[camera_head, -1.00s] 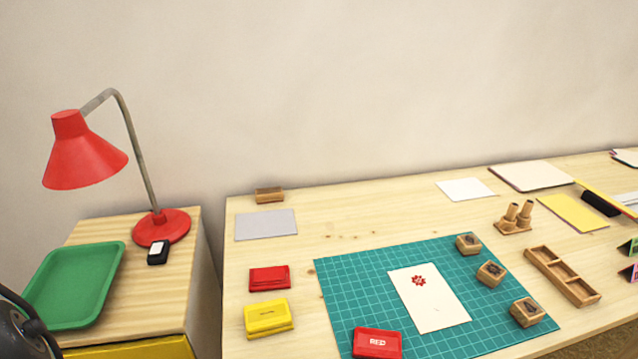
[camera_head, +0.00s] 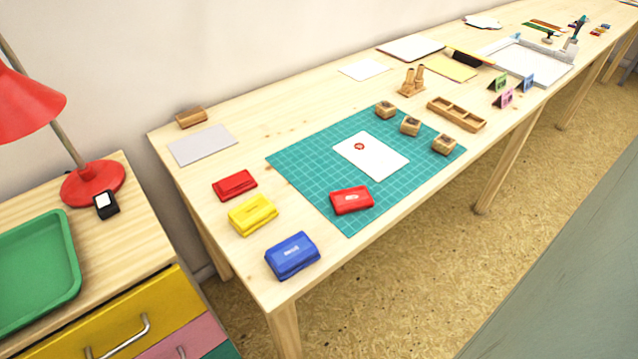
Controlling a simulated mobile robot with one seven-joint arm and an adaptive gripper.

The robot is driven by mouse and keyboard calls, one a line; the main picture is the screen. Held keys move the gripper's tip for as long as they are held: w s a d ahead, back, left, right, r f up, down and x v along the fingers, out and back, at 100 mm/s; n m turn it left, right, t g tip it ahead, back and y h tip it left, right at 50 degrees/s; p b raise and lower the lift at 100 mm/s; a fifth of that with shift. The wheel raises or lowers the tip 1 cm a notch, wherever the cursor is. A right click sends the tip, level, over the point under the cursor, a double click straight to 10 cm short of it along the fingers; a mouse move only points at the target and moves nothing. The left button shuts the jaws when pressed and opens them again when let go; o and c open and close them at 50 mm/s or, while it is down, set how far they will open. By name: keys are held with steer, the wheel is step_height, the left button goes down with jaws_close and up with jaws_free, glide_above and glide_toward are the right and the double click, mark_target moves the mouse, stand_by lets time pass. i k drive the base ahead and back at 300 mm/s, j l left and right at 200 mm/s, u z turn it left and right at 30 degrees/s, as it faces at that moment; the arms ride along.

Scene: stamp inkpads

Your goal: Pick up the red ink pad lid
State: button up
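A red ink pad lid (camera_head: 352,200) with a white label lies on the near left part of the green cutting mat (camera_head: 310,167). Another red ink pad piece (camera_head: 235,185) sits on the table left of the mat, behind the yellow ink pad (camera_head: 253,214). The blue ink pad (camera_head: 292,255) is at the near left corner. My gripper is not in view.
White paper (camera_head: 385,160) with a red print and several wooden stamps (camera_head: 410,126) are on the mat. A divided wooden tray (camera_head: 456,114) lies right of it. A cabinet with a green tray (camera_head: 38,262) and red lamp (camera_head: 93,184) stands left. Floor is clear in front.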

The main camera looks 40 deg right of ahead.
mark_target(350, 201)
steer(key=j, duration=0.6)
steer(key=i+j, duration=0.1)
steer(key=j, duration=0.55)
steer(key=j+z, duration=0.1)
steer(key=z, duration=0.3)
steer(key=j+z, duration=0.15)
steer(key=z, duration=0.3)
steer(key=j+z, duration=0.1)
steer(key=z, duration=0.3)
steer(key=i+l+z, duration=0.15)
steer(key=z, duration=0.9)
steer(key=i, duration=0.3)
